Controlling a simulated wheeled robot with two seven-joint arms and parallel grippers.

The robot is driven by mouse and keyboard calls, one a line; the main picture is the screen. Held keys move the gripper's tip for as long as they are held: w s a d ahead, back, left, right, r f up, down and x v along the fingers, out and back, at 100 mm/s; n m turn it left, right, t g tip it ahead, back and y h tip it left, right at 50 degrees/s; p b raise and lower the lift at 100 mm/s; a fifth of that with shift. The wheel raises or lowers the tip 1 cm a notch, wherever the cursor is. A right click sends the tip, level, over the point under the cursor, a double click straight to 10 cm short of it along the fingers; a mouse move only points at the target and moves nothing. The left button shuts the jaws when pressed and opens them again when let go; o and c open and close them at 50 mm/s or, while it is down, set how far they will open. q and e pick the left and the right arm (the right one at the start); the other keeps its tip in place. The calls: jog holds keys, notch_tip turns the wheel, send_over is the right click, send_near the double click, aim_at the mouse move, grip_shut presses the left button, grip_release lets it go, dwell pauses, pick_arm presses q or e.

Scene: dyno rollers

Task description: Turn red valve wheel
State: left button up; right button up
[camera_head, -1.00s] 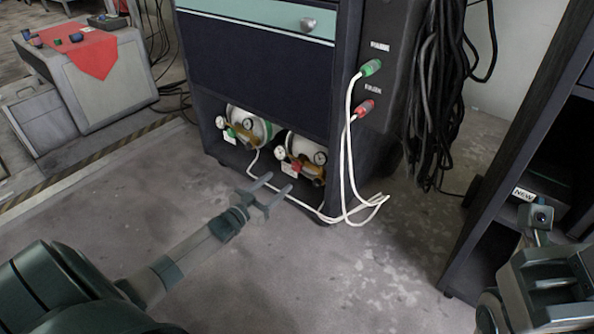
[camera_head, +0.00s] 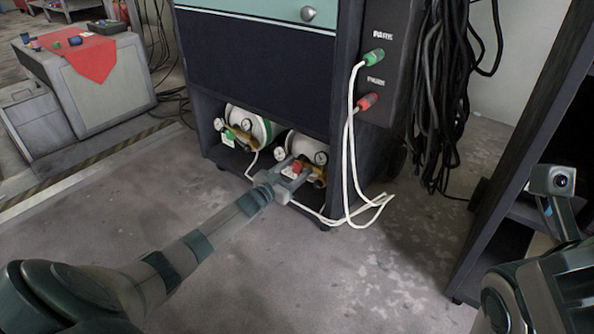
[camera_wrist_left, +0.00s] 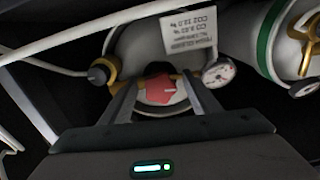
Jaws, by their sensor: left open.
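The red valve wheel (camera_head: 297,166) sits on the front of the right gas cylinder (camera_head: 312,146), low in the cabinet's bottom bay. In the left wrist view the red wheel (camera_wrist_left: 157,90) shows between the two fingers of my left gripper (camera_wrist_left: 160,82). A gap shows between the wheel and each finger. My left gripper (camera_head: 291,173) is open, reaching into the front of the bay at the wheel. Whether a finger touches the valve fittings I cannot tell. My right arm (camera_head: 545,290) is at the lower right; its fingers are out of view.
White hoses (camera_head: 350,170) hang from the green and red plugs and lie across the floor by the bay. A dark shelf (camera_head: 515,160) stands at the right. The floor in front is clear.

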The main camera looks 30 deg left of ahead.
pick_arm(q)
jog(key=shift+c, duration=0.7)
jog(key=c, duration=0.9)
